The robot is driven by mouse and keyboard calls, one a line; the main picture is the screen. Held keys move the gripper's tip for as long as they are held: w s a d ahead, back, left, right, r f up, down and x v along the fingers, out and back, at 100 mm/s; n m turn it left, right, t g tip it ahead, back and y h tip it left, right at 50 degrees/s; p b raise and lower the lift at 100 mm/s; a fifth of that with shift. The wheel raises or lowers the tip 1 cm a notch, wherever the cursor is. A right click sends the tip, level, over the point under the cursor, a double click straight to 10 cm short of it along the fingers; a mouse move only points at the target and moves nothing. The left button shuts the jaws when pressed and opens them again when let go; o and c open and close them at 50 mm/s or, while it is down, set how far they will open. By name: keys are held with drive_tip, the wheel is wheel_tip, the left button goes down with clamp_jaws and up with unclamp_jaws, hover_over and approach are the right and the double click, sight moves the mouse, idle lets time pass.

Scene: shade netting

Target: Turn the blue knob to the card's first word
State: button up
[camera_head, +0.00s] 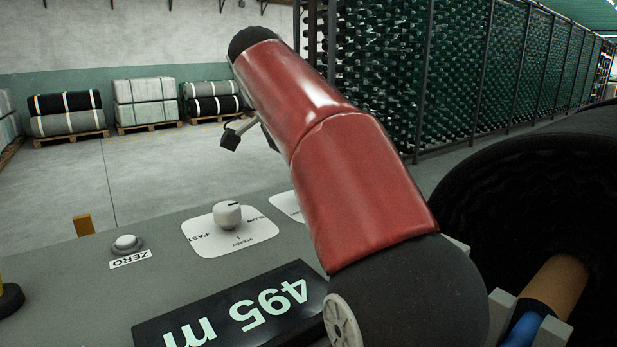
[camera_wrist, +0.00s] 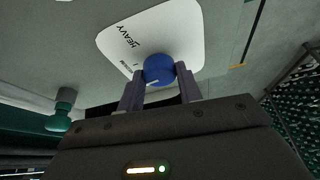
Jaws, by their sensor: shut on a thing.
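The blue knob (camera_wrist: 158,66) shows in the wrist view, on a white dial plate (camera_wrist: 118,38). My gripper (camera_wrist: 160,74) is shut on the knob, one finger on each side. A pale pointer line shows on the knob's near face. The plate reads HEAVY, with a smaller word beside it too small to read surely and more hidden by the knob and fingers. In the head view my red arm hides the knob and gripper; only an edge of a white plate (camera_head: 286,206) shows beside the arm. No card is seen in either view.
A white knob (camera_head: 227,215) stands on a plate marked FAST, STEADY and SLOW. Near it on the grey panel are a ZERO button (camera_head: 127,243) and a display (camera_head: 232,312) reading 495 m. A large black roll (camera_head: 540,190) is at the right. Bales on pallets stand behind.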

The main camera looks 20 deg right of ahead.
drive_tip(key=shift+m+g, duration=0.3)
drive_tip(key=shift+m, duration=0.3)
drive_tip(key=o, duration=1)
